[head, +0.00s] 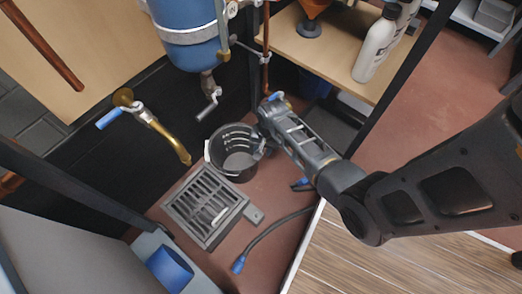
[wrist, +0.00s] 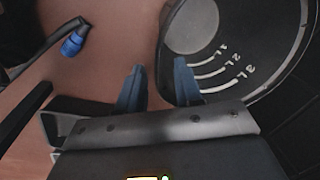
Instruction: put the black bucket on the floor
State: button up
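The black bucket (head: 217,158) stands upright, seemingly on the reddish floor, beside the drain grate in the head view. In the wrist view the bucket (wrist: 268,82) fills the upper right, with white 1L, 2L and 3L marks on its inner wall. My gripper (head: 258,143) is at the bucket's right rim. In the wrist view my gripper (wrist: 159,84) has its two blue-grey fingers apart. The right finger overlaps the bucket's inside and the left finger is outside, with the rim between them. I cannot tell whether either finger touches the wall.
A slatted grey grate (head: 206,207) is just in front of the bucket. A brass tap (head: 160,128) and a blue tank (head: 188,32) hang behind and above. A blue-ended cable (head: 262,242) lies on the floor. A wooden shelf (head: 330,48) with a white bottle (head: 375,48) is at the upper right.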

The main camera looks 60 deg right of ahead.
notch_tip(320, 180, up, 6)
jog(key=p, duration=0.2)
jog(key=s+a+r+n+t+h, duration=0.2)
jog(key=s+a+r+n+t, duration=0.5)
jog(key=s+a, duration=0.5)
jog(key=s+a+r+n+t, duration=0.2)
jog(key=s+r, duration=0.1)
jog(key=r, duration=0.7)
jog(key=s+a+r+n+t+y, duration=0.1)
jog(key=s+a+r+n+t, duration=0.1)
jog(key=r, duration=0.8)
jog(key=s+a+r+n+t, duration=0.2)
jog(key=s+a+r+n, duration=0.1)
jog(key=r, duration=0.7)
jog(key=shift+s+t+y, duration=0.3)
jog(key=shift+s, duration=0.15)
jog(key=shift+a, duration=0.1)
